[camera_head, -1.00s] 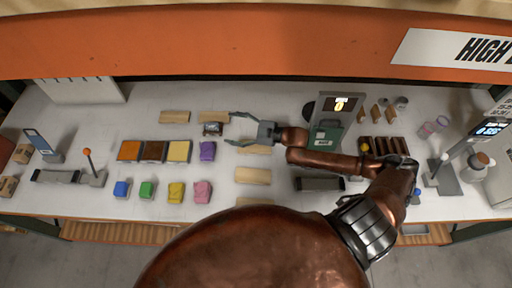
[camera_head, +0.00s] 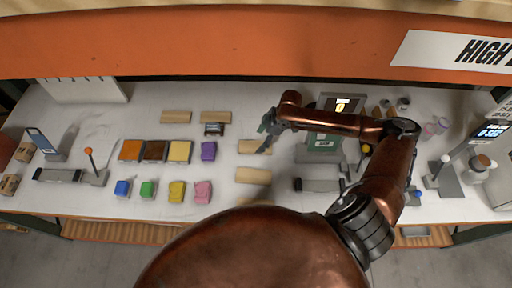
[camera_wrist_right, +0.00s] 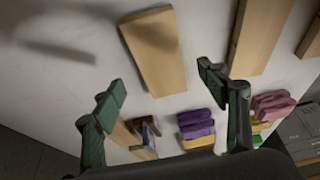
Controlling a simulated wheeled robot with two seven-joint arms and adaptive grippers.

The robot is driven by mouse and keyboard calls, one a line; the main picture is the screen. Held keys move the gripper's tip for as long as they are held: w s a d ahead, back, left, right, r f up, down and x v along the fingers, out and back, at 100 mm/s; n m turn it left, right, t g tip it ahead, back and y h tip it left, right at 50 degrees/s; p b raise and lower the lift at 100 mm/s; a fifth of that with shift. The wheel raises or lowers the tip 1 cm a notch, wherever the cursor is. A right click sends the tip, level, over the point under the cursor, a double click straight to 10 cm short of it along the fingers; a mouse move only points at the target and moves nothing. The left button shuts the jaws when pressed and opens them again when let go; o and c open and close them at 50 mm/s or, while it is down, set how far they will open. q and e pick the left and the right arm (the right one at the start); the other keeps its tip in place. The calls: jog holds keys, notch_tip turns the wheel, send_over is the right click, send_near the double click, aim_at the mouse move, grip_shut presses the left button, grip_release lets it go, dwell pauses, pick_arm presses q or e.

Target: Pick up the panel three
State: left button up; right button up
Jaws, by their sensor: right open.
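Several plain wooden panels lie on the white bench; no numbers are readable, so I cannot tell which is panel three. In the head view, two panels lie at the back, a left one (camera_head: 175,117) and a right one (camera_head: 215,117). A column further right has a far panel (camera_head: 248,146), a middle panel (camera_head: 253,175) and a near one, partly hidden by my body. My right gripper (camera_head: 266,137) is open and empty, pointing down near the far panel. In the right wrist view, one panel (camera_wrist_right: 154,48) lies beyond the open fingers (camera_wrist_right: 161,90), apart from them.
Orange, brown and yellow trays (camera_head: 153,151) sit left of the panels, with a purple block (camera_head: 208,151) beside them. Blue, green, yellow and pink blocks stand in front.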

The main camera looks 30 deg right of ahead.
aim_at(254, 147)
jog(key=x, duration=0.3)
jog(key=shift+w+a+f+p, duration=0.15)
jog(key=shift+a+p, duration=0.15)
jog(key=shift+a, duration=0.2)
jog(key=shift+a+f, duration=0.1)
jog(key=shift+f, duration=0.45)
jog(key=shift+c, duration=0.4)
jog(key=c, duration=1.2)
jog(key=shift+r, duration=0.15)
